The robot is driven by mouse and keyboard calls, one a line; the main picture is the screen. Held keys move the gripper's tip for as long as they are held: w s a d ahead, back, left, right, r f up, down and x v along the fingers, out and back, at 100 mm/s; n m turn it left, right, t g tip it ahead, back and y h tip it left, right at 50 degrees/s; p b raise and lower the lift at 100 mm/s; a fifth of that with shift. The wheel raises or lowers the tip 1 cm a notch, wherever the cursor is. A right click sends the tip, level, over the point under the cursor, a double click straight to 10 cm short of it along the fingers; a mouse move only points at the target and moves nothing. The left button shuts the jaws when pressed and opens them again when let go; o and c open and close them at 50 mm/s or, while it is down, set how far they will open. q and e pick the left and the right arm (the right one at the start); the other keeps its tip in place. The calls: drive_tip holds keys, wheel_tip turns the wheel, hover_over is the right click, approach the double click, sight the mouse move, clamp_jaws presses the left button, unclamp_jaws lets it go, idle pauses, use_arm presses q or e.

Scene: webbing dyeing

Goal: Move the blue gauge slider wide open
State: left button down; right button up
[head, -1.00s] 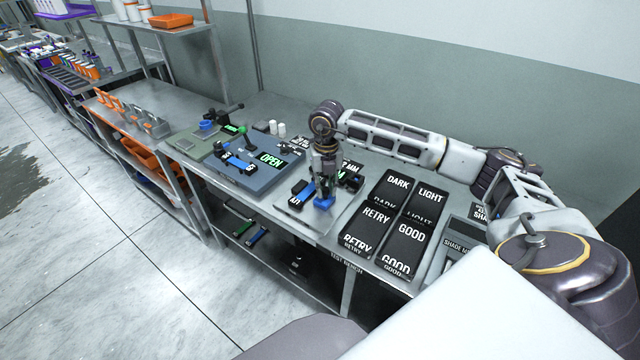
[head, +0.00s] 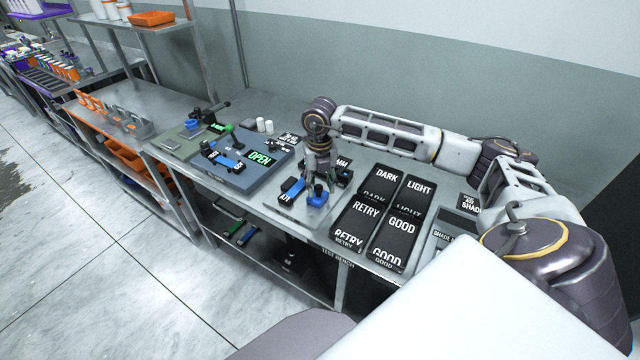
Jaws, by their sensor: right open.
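The blue gauge slider (head: 317,199), with a dark knob on top, sits on a light grey gauge plate (head: 300,219) on the test bench. A blue block (head: 291,192) with white lettering lies just to its left on the same plate. My right gripper (head: 318,179) points down right over the slider, open, its fingertips close to the knob. I cannot tell whether they touch it. The gripper and wrist partly hide the gauge's dark display (head: 343,171), so its reading is not legible. My left gripper is not in view.
Left of the gauge, a blue-grey fixture (head: 236,178) has a green-lit OPEN display (head: 260,158). To the right are black bins labelled DARK, LIGHT, RETRY (head: 366,211) and GOOD (head: 402,226). White cylinders (head: 265,126) stand behind. My right arm spans the bench's back.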

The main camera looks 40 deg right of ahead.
sight(320, 187)
wheel_tip(320, 187, up, 12)
idle(0.9)
idle(0.6)
